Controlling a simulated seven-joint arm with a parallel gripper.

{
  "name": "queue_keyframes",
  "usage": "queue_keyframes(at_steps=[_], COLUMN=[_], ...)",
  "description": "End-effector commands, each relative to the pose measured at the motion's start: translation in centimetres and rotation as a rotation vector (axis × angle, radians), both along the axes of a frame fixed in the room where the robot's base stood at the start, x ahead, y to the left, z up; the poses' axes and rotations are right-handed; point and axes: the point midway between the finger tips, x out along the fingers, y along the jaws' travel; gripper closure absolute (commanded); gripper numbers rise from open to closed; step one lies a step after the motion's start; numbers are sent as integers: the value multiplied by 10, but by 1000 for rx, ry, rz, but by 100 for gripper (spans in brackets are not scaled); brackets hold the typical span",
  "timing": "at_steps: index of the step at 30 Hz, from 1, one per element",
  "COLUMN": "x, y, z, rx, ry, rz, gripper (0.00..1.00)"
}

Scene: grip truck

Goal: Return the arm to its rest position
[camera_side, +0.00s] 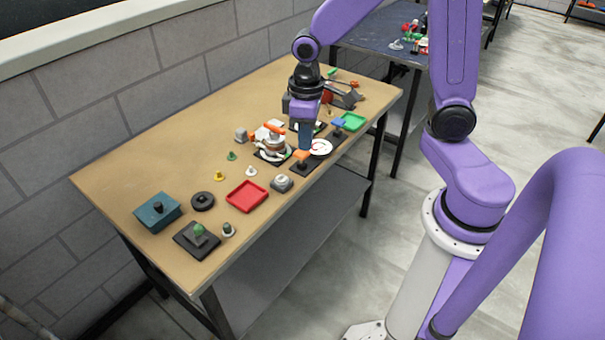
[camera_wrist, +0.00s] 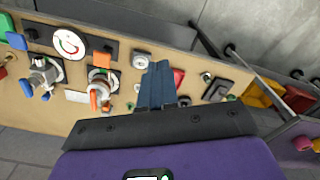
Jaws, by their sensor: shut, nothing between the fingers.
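My arm is purple with black joints. My gripper (camera_side: 305,140) points down over the far half of the tan workbench (camera_side: 135,180), close to a white round dial (camera_side: 320,147) and an orange block on a dark base (camera_side: 302,156). In the wrist view my gripper's blue-grey fingers (camera_wrist: 157,85) are together with nothing between them. The side view does not show clearly how high the fingertips are above the bench.
A red tray (camera_side: 247,196), a teal box (camera_side: 157,212), a black ring (camera_side: 203,201) and a green-knobbed base (camera_side: 198,237) sit on the near half. A green tray (camera_side: 352,121) lies near the far end. Several small parts crowd around my gripper.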

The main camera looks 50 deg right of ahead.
Motion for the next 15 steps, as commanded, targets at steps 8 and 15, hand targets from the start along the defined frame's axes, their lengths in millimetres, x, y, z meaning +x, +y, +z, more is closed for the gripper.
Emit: queue_keyframes(at_steps=[8,15], x=[-82,-148], y=[30,31], z=[28,41], rx=[7,12], ry=[-9,-12], rz=[282,503], gripper=[100,100])
